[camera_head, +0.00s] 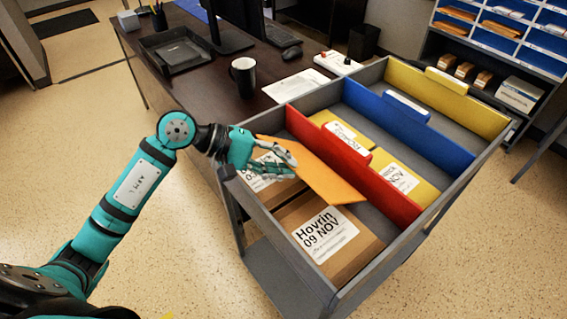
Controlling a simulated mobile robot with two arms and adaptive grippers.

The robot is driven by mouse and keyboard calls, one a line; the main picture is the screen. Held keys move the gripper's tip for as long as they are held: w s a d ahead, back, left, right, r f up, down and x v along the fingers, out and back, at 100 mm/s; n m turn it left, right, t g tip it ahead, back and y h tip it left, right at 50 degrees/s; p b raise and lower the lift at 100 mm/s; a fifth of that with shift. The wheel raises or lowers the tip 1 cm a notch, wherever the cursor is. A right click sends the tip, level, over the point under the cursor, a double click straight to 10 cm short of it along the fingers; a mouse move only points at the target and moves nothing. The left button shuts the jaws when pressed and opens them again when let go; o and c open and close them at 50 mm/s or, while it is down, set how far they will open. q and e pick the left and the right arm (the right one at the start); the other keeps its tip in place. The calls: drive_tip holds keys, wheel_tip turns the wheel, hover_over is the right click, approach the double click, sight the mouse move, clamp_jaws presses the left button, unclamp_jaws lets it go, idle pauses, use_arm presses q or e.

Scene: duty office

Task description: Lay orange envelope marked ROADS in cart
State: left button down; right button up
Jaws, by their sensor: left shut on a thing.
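My left gripper (282,155) is shut on an orange envelope (325,182) and holds it over the front compartment of the grey cart (342,297), left of the red divider (345,163). The envelope is tilted, its lower end towards the cardboard parcels. Its marking does not show. Under it in that compartment lie a parcel labelled Hovrin 09 NOV (348,262) and another labelled parcel (268,187), partly hidden by my gripper and the envelope. I cannot tell whether the envelope touches them. My right gripper is not in view.
Yellow labelled packets (404,182) lie between the red and blue (410,120) dividers. The compartment before the yellow divider (445,93) shows bare floor. A dark desk (205,85) with a black mug (243,76) adjoins the cart. Shelves (490,60) stand at the back right.

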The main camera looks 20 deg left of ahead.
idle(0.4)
use_arm(q)
drive_tip(key=c, duration=1.4)
unclamp_jaws()
drive_tip(key=shift+a, duration=0.1)
drive_tip(key=v, duration=1.2)
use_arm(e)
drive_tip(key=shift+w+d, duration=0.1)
